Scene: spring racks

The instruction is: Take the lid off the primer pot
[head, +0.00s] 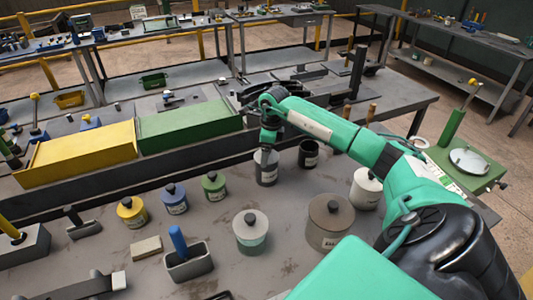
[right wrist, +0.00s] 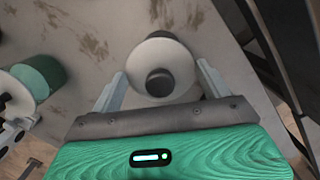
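Several lidded pots stand on the grey bench; their labels are too small to read, so I cannot tell which is the primer pot. My right gripper (head: 268,143) is just above a pot with a dark lower band (head: 267,172), partly hiding its top. In the right wrist view my right gripper (right wrist: 162,84) is open, with its fingers either side of a pale round lid with a dark knob (right wrist: 160,68). I cannot tell if the fingers touch it. My left gripper is not in view.
Smaller yellow (head: 131,213), blue (head: 174,200) and green (head: 213,187) pots stand left. Yellow (head: 80,154) and green (head: 188,126) boxes lie behind.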

